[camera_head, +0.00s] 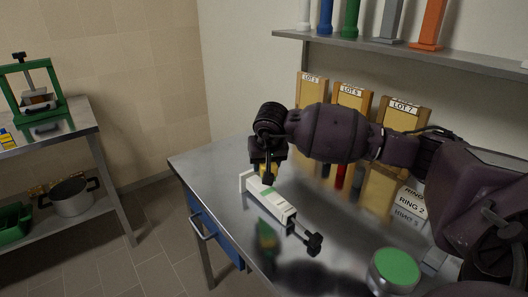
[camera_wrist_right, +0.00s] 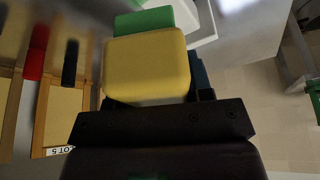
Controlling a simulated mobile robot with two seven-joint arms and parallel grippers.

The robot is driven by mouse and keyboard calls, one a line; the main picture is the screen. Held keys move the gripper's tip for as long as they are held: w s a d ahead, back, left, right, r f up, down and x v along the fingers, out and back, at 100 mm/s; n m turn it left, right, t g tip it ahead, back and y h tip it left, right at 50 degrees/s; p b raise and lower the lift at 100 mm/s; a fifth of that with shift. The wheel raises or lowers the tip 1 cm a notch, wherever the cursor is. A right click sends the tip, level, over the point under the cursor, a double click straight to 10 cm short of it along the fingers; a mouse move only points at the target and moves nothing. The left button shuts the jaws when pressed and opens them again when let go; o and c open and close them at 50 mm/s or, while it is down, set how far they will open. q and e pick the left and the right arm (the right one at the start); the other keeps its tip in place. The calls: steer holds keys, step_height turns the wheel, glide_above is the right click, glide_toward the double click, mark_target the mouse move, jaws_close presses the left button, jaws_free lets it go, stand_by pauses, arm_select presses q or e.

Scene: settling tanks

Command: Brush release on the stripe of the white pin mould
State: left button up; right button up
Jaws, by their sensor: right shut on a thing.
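The white pin mould (camera_head: 270,202) lies lengthwise on the steel table, with a green patch (camera_head: 267,190) on its upper face and a dark-knobbed rod at its near end. My right gripper (camera_head: 268,172) is above the mould's far end, shut on a yellow block-like thing, probably the brush (camera_wrist_right: 146,66). In the right wrist view a green part (camera_wrist_right: 146,20) shows just beyond the yellow block. I cannot tell whether it belongs to the brush or the mould, nor whether brush and mould touch. White mould edges (camera_wrist_right: 204,20) show beside it. My left gripper is not in view.
A green-topped round tub (camera_head: 393,268) stands at the table's near right. Lot boards (camera_head: 352,97) lean at the back wall, below a shelf (camera_head: 420,52) of coloured columns. Ring labels (camera_head: 411,203) lie right. A side bench with a green press (camera_head: 35,85) stands left.

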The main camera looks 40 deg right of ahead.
steer(key=shift+r+p, duration=0.5)
steer(key=shift+r, duration=1)
steer(key=shift+f, duration=0.1)
